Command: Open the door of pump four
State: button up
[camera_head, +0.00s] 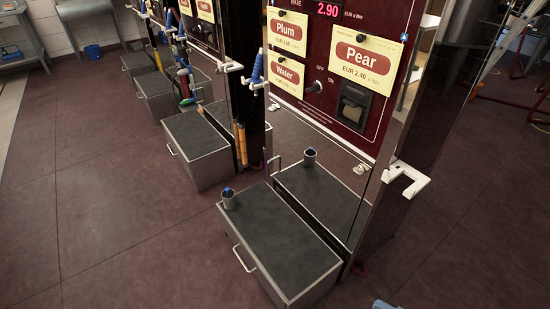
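The nearest pump has a dark red front (345,70) with Plum, Water and Pear signs, a lit display (329,9) reading 2.90 and an off/on switch. Below it is a shiny lower panel (310,150), which looks shut and mirrors the box in front. A small pale fitting (361,168) sits at its right side. No pump number is readable, so I cannot tell which pump is number four. My gripper is not in view.
A grey-topped box (275,245) with a front handle and a small cup (228,198) stands before the nearest pump. More pumps and boxes (195,145) line up behind. A white bracket (408,178) juts out right. The floor (90,220) at left is clear.

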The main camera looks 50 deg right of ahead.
aim_at(314, 167)
jog(key=i+z, duration=0.1)
jog(key=z, duration=0.35)
jog(key=j+z, duration=0.15)
jog(key=z, duration=0.25)
jog(key=i+j+z, duration=0.1)
jog(key=z, duration=0.35)
jog(key=i+j+z, duration=0.15)
jog(key=j+z, duration=0.3)
jog(key=j, duration=0.55)
jog(key=j+z, duration=0.45)
jog(key=j, duration=2.15)
